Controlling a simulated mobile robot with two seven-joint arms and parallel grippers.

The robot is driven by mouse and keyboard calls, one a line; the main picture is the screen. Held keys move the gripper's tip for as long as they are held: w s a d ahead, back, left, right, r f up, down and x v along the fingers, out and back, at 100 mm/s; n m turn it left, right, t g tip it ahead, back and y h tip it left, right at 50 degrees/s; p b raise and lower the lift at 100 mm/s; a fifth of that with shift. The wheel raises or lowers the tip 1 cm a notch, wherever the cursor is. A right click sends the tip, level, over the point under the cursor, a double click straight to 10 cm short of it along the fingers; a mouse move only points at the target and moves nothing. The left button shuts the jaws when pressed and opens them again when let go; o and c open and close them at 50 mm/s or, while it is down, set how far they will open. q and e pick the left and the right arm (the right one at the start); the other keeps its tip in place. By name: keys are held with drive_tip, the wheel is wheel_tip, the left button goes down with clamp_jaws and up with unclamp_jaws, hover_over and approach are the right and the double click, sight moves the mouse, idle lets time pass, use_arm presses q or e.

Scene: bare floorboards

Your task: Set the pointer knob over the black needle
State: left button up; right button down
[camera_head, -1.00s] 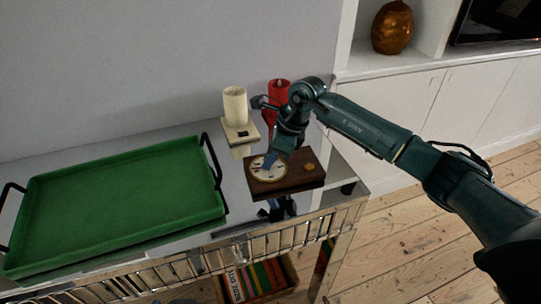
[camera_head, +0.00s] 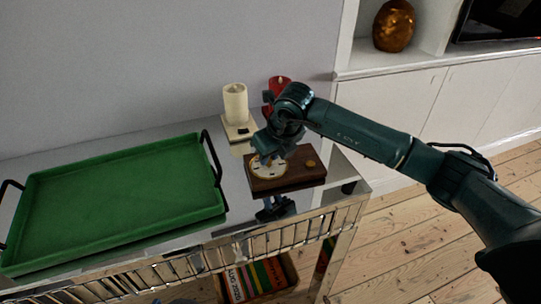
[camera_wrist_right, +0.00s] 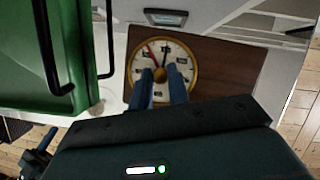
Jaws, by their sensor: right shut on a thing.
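The dial (camera_wrist_right: 184,72) has a cream face with a brass rim and dark marks, set in a dark wooden box (camera_wrist_right: 225,65); in the head view the box (camera_head: 298,179) stands at the right end of the cabinet top. In the right wrist view a red pointer (camera_wrist_right: 152,52) leans up-left, and the black needle (camera_wrist_right: 166,52) stands near upright to its right, a small angle apart. My right gripper (camera_wrist_right: 160,76) is over the dial's centre, its blue fingers shut on the pointer knob, which they mostly hide.
A green tray (camera_head: 110,252) with black handles fills the cabinet's left side.

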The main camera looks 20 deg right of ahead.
drive_tip(key=m+h+b, duration=0.1)
drive_tip(key=m, duration=0.2)
drive_tip(key=shift+a+m, duration=0.15)
drive_tip(key=shift+m, duration=0.15)
drive_tip(key=shift+m+h+b, duration=0.6)
drive_tip(key=shift+m, duration=1)
use_arm(q)
drive_tip(key=shift+s+a+f+t, duration=0.2)
drive_tip(key=shift+s+a+t, duration=0.1)
drive_tip(key=shift+t, duration=0.2)
use_arm(e)
drive_tip(key=shift+m+h, duration=0.3)
use_arm(q)
drive_tip(key=shift+b, duration=0.3)
drive_tip(key=shift+r, duration=0.15)
drive_tip(key=shift+w, duration=0.1)
use_arm(e)
drive_tip(key=c, duration=1.3)
unclamp_jaws()
drive_tip(key=shift+c, duration=0.2)
drive_tip(key=shift+r, duration=0.1)
